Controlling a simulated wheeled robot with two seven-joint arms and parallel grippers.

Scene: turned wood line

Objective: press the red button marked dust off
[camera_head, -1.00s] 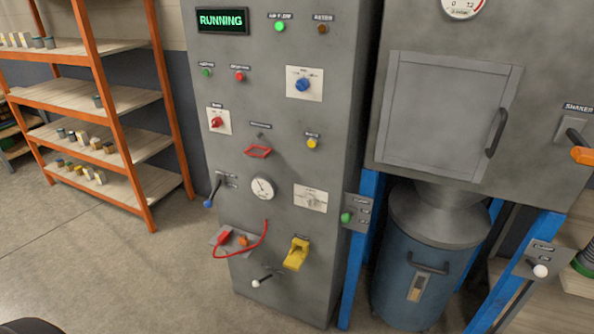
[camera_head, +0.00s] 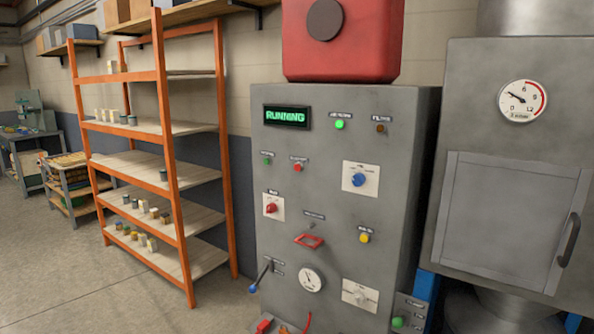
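A grey control cabinet (camera_head: 345,130) stands in the middle of the head view. A small round red button (camera_head: 298,168) sits on its upper left face, with a tiny label above it that I cannot read. A small green button (camera_head: 266,160) is just left of it. A green-lit display (camera_head: 286,116) above reads RUNNING. Neither of my grippers shows in the view.
A blue knob (camera_head: 358,180), a yellow button (camera_head: 364,238), a gauge (camera_head: 311,280) and a blue-tipped lever (camera_head: 259,278) are also on the cabinet. An orange shelf rack (camera_head: 166,140) stands left. A grey machine with a door (camera_head: 508,222) stands right. Nothing blocks the red button.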

